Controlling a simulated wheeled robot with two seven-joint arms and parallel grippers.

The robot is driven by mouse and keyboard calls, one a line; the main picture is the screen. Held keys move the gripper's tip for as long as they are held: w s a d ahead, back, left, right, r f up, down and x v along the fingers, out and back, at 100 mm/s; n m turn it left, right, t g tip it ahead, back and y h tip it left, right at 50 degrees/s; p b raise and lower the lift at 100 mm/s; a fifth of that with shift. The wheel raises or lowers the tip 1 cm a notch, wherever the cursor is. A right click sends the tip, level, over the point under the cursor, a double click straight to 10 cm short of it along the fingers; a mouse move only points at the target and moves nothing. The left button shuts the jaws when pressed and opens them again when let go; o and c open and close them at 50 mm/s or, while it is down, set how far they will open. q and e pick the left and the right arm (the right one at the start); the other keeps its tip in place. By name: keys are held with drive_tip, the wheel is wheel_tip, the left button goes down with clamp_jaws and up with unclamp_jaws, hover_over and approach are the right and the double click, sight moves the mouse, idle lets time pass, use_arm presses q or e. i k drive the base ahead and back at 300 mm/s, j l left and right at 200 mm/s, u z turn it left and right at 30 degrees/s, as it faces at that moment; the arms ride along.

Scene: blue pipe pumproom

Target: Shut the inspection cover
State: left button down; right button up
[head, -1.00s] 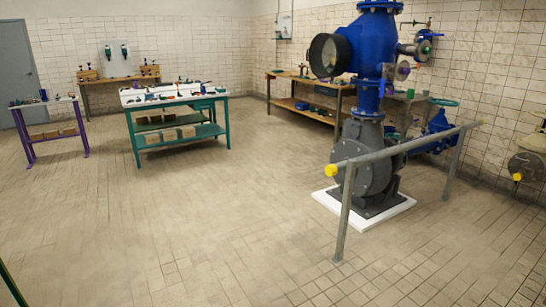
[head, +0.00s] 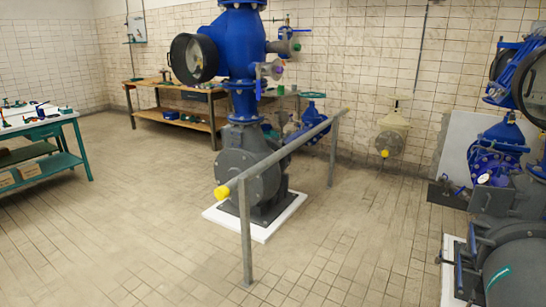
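A blue vertical pipe assembly (head: 239,42) stands in the middle on a grey pump body (head: 247,165). A round, dark-rimmed fitting with a pale face (head: 193,58) projects from its left side. A second round dark-rimmed fitting (head: 535,88) shows at the right edge, cut off by the frame, on other blue pipework. I cannot tell which of these, if either, is the inspection cover, or whether it is open. Neither of my grippers is in view.
A grey railing (head: 283,152) with a yellow end stands in front of the middle pump. A large grey machine (head: 510,260) fills the lower right. A green-framed table (head: 45,140) is at left and a wooden bench (head: 180,122) behind. The floor at front left is clear.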

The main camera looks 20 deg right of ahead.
sight(486, 200)
drive_tip(key=i+l+z, duration=0.25)
drive_tip(key=i+z, duration=0.7)
drive_tip(key=i+j+z, duration=0.1)
drive_tip(key=i+z, duration=0.4)
drive_tip(key=i, duration=0.1)
